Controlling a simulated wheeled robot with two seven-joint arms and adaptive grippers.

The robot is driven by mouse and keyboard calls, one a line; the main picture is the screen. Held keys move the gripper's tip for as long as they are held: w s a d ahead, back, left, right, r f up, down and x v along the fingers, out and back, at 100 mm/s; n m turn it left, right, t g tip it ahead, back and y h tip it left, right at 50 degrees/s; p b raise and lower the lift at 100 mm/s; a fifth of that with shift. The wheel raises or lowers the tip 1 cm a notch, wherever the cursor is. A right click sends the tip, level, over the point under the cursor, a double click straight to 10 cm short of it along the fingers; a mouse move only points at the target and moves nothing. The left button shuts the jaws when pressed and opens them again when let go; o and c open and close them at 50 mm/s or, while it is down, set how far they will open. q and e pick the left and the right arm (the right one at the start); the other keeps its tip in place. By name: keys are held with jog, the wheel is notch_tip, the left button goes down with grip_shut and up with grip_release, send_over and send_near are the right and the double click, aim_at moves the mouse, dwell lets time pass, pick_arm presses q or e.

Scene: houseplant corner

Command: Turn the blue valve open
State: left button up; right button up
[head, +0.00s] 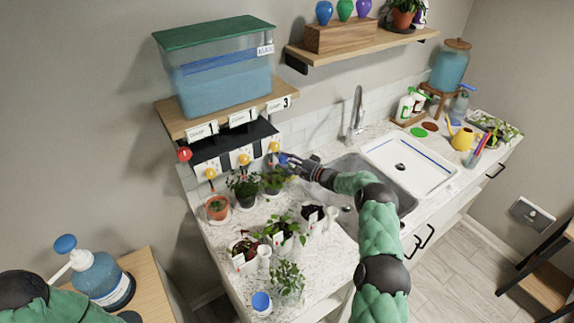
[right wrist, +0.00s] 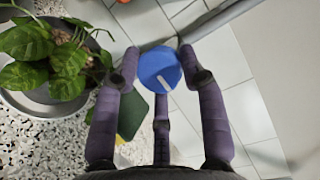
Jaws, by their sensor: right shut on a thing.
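The blue valve (right wrist: 160,68) is a round blue knob with a white line on its face, tilted in the right wrist view. My right gripper (head: 290,160) reaches it from the right in the head view, in front of the shelf's right end. In the right wrist view the purple fingers of my right gripper (right wrist: 158,82) close around the knob's sides and underneath. In the head view the hand hides most of the valve, with a bit of blue (head: 283,158) showing. My left arm shows at the lower left, but its gripper does not.
A clear tank (head: 222,78) of blue liquid with a green lid stands on the shelf above. Yellow knobs (head: 243,159) and a red knob (head: 184,154) sit below it. Potted plants (head: 243,186) crowd the counter underneath. A sink (head: 350,180) lies right; a pump bottle (head: 98,277) stands lower left.

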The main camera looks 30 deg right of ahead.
jog(key=shift+w+d+r+m+b, duration=0.1)
jog(key=shift+d+r+m+b, duration=0.15)
jog(key=shift+m, duration=0.25)
jog(key=o, duration=1.1)
jog(key=shift+a+f, duration=0.1)
jog(key=shift+f, duration=0.05)
jog(key=shift+s, duration=0.3)
jog(key=v, duration=1.1)
jog(key=shift+s+d+f, duration=0.2)
jog(key=shift+d+f, duration=0.05)
